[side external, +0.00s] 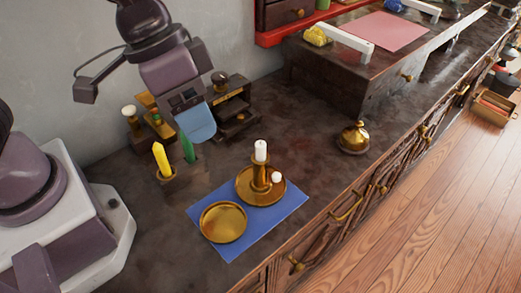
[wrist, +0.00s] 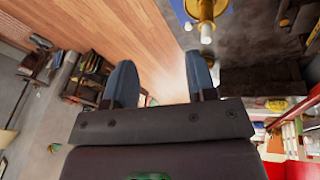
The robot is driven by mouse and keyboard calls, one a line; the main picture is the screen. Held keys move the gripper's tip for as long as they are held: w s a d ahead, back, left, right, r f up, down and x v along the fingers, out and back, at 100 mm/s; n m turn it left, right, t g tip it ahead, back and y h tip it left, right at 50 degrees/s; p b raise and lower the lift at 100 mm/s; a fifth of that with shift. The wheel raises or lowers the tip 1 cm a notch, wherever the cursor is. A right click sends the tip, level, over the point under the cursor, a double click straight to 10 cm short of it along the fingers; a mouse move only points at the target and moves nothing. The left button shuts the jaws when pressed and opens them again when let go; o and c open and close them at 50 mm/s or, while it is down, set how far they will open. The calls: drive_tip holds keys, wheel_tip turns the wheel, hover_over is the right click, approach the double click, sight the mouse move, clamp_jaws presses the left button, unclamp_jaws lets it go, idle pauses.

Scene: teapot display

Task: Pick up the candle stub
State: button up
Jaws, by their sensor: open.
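A short white candle stub (side external: 260,150) stands upright in a brass candlestick (side external: 246,190) with a broad dish. The candlestick rests on a blue mat (side external: 262,225). A small white rounded piece (side external: 276,177) shows at the dish; I cannot tell what it is. In the wrist view the candlestick (wrist: 207,9) is cut off at the top edge, with the white candle (wrist: 206,34) pointing down the picture. My gripper (side external: 199,122) is up and left of the candle, apart from it. In the wrist view its blue fingers (wrist: 160,82) are open with nothing between them.
A round brass dish (side external: 223,222) is on the mat, front left. A holder with a yellow candle (side external: 162,160) and a green candle (side external: 188,149) stands below my gripper. A dark wooden stand (side external: 234,108) is behind. A brass domed object (side external: 353,138) stands right; dark tabletop between is clear.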

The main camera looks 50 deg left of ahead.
sight(260, 148)
drive_tip(key=w+d+f+n+t, duration=0.2)
drive_tip(key=d+f, duration=0.7)
drive_tip(key=d, duration=0.1)
drive_tip(key=w+d+f+n+t, duration=0.2)
drive_tip(key=w+d+f+t, duration=0.1)
drive_tip(key=d+f, duration=0.6)
drive_tip(key=a+n+t+y, duration=0.2)
drive_tip(key=y, duration=0.1)
drive_tip(key=a+f+n+t+y, duration=0.1)
drive_tip(key=a+n+y, duration=0.1)
drive_tip(key=a+y, duration=0.1)
drive_tip(key=s+a+f+n+t+y, duration=0.1)
drive_tip(key=a+n+t+y, duration=0.1)
drive_tip(key=y, duration=0.3)
drive_tip(key=shift+s+a+f+t, duration=0.1)
drive_tip(key=shift+a+f+t, duration=0.2)
drive_tip(key=shift+a, duration=0.4)
wheel_tip(260, 148, up, 5)
drive_tip(key=a+n+y, duration=0.2)
drive_tip(key=a+y, duration=0.1)
drive_tip(key=y, duration=0.2)
drive_tip(key=x, duration=1.1)
drive_tip(key=shift+w+a, duration=0.25)
clamp_jaws()
